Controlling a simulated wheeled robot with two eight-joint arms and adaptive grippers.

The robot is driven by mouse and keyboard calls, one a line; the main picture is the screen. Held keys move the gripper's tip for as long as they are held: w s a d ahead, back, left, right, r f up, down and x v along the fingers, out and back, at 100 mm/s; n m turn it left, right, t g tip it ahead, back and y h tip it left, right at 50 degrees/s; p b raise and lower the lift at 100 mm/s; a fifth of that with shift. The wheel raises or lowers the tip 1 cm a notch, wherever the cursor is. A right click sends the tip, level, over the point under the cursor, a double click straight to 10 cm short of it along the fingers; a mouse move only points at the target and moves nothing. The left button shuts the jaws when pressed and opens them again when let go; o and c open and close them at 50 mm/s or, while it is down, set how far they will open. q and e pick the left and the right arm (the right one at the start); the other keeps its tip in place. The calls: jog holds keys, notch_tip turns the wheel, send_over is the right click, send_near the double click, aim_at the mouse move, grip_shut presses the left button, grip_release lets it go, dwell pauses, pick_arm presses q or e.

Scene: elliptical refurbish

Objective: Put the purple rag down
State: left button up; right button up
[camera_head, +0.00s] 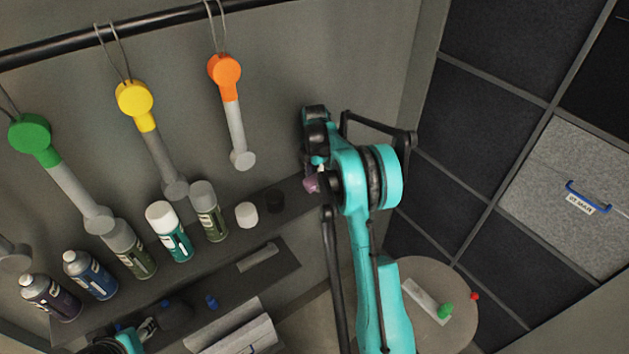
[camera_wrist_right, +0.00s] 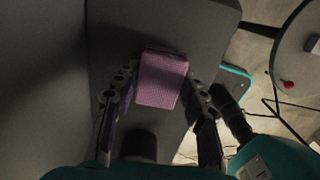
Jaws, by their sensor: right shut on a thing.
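The purple rag (camera_wrist_right: 162,79) is a small folded block with a woven texture. In the right wrist view it sits between the two dark fingers of my right gripper (camera_wrist_right: 160,97), which is shut on it. In the head view only a small bit of the rag (camera_head: 311,185) shows at my right gripper (camera_head: 317,178), near the right end of the dark upper shelf. I cannot tell whether the rag touches the shelf. Part of my left arm (camera_head: 128,340) shows at the bottom left; its fingers are not clear.
Coloured-headed tools hang from a bar (camera_head: 100,37) above. A round table (camera_head: 455,285) stands at the lower right. The shelf's right end looks mostly bare.

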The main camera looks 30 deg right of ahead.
jog(key=shift+f, duration=0.25)
jog(key=o, duration=1.1)
jog(key=shift+f, duration=0.15)
